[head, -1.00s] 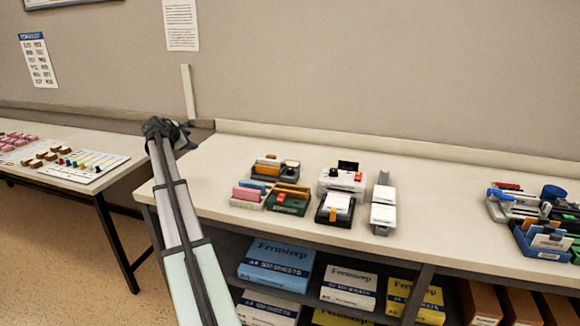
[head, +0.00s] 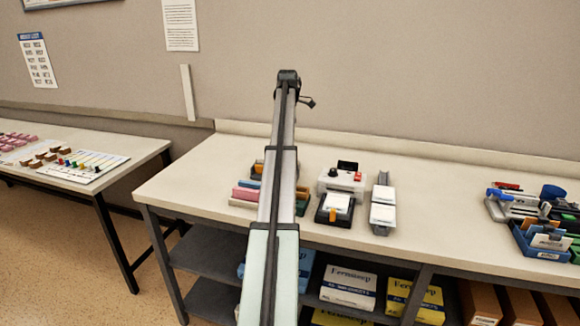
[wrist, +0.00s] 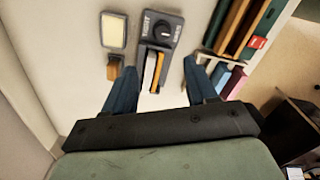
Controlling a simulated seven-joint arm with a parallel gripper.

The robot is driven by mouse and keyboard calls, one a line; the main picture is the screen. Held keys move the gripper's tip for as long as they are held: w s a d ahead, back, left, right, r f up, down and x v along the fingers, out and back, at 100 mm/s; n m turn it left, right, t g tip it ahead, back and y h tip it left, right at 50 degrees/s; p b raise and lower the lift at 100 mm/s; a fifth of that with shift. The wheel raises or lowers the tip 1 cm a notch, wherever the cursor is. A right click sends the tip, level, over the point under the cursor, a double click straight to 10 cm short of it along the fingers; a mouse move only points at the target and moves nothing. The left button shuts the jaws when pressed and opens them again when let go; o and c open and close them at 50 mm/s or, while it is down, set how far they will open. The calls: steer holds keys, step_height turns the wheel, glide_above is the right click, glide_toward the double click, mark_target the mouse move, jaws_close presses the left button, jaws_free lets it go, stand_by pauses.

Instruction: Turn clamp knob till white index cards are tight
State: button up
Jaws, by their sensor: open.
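In the wrist view a grey clamp holder (wrist: 172,20) carries a round black knob (wrist: 162,30), with "TIGHT" lettered beside it. Thin upright white index cards (wrist: 150,72) and an orange piece (wrist: 158,72) stand in the holder, below the knob in the picture. I cannot tell how firmly the cards are held. My gripper (wrist: 159,68) is open and empty. Its blue fingers lie on either side of the holder in the picture, apart from the knob. In the head view my arm hides most of the holder, and the fingers cannot be made out.
A pale pad in a grey frame (wrist: 114,31) and an orange-brown block (wrist: 114,69) lie left of the holder. A white machine (head: 342,181) is close by. The shelf's left end is clear.

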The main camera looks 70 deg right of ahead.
steer(key=f, duration=1.3)
steer(key=shift+s+f, duration=0.25)
steer(key=shift+s, duration=0.1)
steer(key=shift+c, duration=0.2)
steer(key=c, duration=1)
